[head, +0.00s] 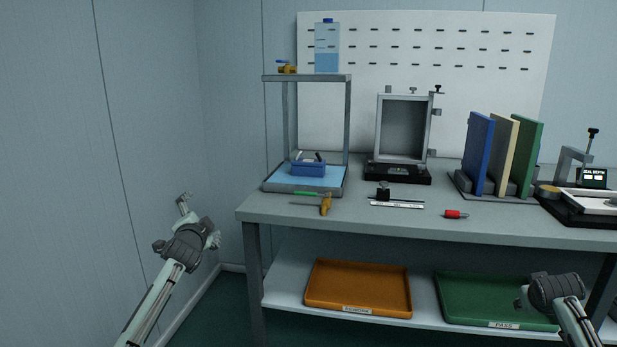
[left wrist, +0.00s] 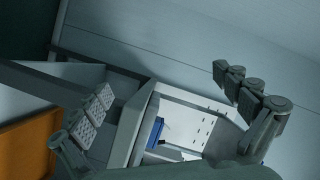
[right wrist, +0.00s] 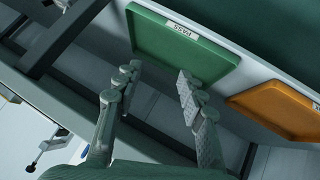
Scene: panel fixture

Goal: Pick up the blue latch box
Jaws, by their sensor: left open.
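The blue latch box (head: 308,168) sits on a light-blue mat in a shallow grey tray (head: 290,189), on the lower level of a small stand at the left end of the workbench. It has a dark handle or latch on top. A blue shape between the fingers in the left wrist view (left wrist: 155,133) looks like this box. My left gripper (head: 183,203) is open and empty, left of the bench and apart from the box. My right gripper (right wrist: 157,85) has its fingers spread with nothing between them, near the lower shelf at the right; its fingertips are unclear in the head view.
A bottle (head: 327,48) and a small yellow item (head: 286,68) stand on the stand's top shelf above the box. Orange (head: 357,288) and green (head: 490,300) trays lie below. Upright panels (head: 503,155) stand right.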

